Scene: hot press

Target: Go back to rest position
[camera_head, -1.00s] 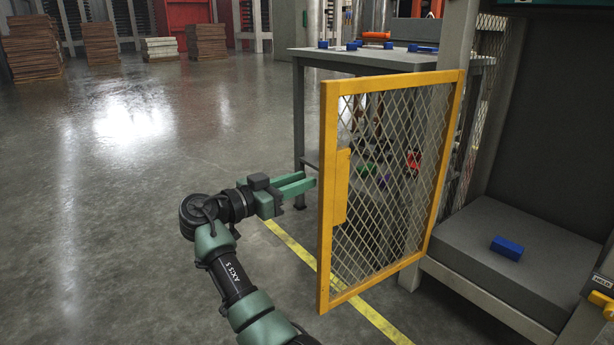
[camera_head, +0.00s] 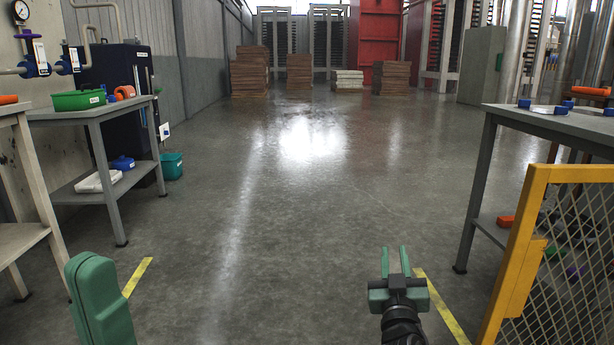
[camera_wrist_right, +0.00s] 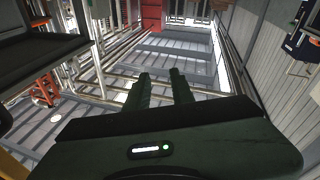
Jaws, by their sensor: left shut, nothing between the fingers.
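My right gripper (camera_head: 393,262) is in the lower right of the head view, over the floor, fingers pointing away from me. Its two green fingers are apart, with nothing between them. In the right wrist view the fingers (camera_wrist_right: 160,85) also stand apart and empty. My left gripper (camera_head: 100,300) is a green shape at the lower left edge of the head view, close to the camera. Its fingers look shut, with nothing seen held. The yellow mesh door (camera_head: 520,260) is at the right edge, to the right of my right gripper and apart from it.
A grey table (camera_head: 545,118) with blue parts stands at the right. A grey shelf table (camera_head: 92,108) with a green bin (camera_head: 79,100) stands at the left. A teal bucket (camera_head: 172,166) is beside it. The middle floor (camera_head: 290,230) is clear.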

